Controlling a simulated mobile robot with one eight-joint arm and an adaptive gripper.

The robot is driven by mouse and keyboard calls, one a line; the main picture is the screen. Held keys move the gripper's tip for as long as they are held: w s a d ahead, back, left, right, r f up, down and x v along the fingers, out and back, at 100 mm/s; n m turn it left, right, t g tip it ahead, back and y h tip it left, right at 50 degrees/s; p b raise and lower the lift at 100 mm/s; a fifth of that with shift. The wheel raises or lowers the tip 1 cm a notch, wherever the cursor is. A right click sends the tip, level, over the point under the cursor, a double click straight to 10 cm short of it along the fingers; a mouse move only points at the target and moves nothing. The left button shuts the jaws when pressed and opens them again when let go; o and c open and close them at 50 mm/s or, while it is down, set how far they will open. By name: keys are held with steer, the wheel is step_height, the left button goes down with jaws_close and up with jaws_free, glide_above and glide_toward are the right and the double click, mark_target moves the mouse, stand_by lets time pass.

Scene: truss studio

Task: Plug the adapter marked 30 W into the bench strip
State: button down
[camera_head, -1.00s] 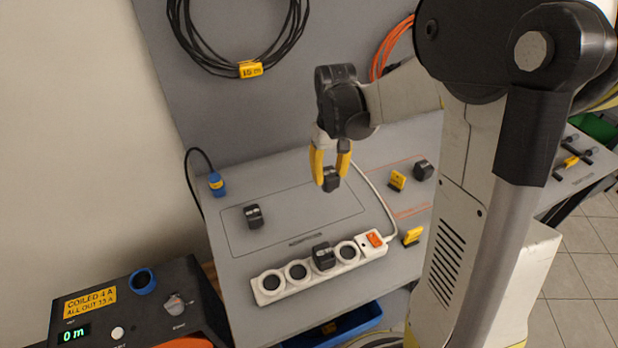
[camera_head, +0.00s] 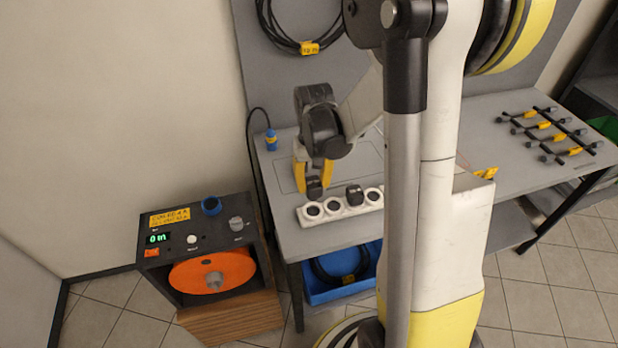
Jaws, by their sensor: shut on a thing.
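My gripper (camera_head: 314,180), with yellow fingers, is shut on a small black adapter (camera_head: 314,190). The adapter hangs at or just above the left end of the white bench strip (camera_head: 343,212), near its leftmost round socket; I cannot tell whether they touch. No marking on the held adapter is readable. Another black adapter (camera_head: 354,194) sits upright in the strip's third socket from the left. The two sockets left of it and one to its right look empty. My arm hides the strip's right end and part of the outlined area on the bench.
A reel unit (camera_head: 198,240) with an orange drum stands left of the bench. A blue connector (camera_head: 271,140) is at the bench's left edge. A blue bin (camera_head: 336,290) sits below. Black cable (camera_head: 300,45) hangs on the panel. Dark-ended rods (camera_head: 550,135) lie far right.

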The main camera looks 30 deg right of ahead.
steer(key=shift+d+f+b, duration=0.15)
steer(key=shift+f+b, duration=0.15)
steer(key=shift+f, duration=0.2)
step_height(320, 180, down, 5)
steer(key=b, duration=0.3)
steer(key=shift+w+r, duration=0.1)
steer(key=shift+r, duration=0.1)
steer(key=shift+f+b, duration=0.45)
steer(key=shift+b, duration=0.15)
steer(key=shift+f+b, duration=0.85)
steer(key=shift+b, duration=0.2)
stand_by(0.3)
steer(key=shift+c, duration=1.4)
jaws_free()
steer(key=shift+r, duration=0.15)
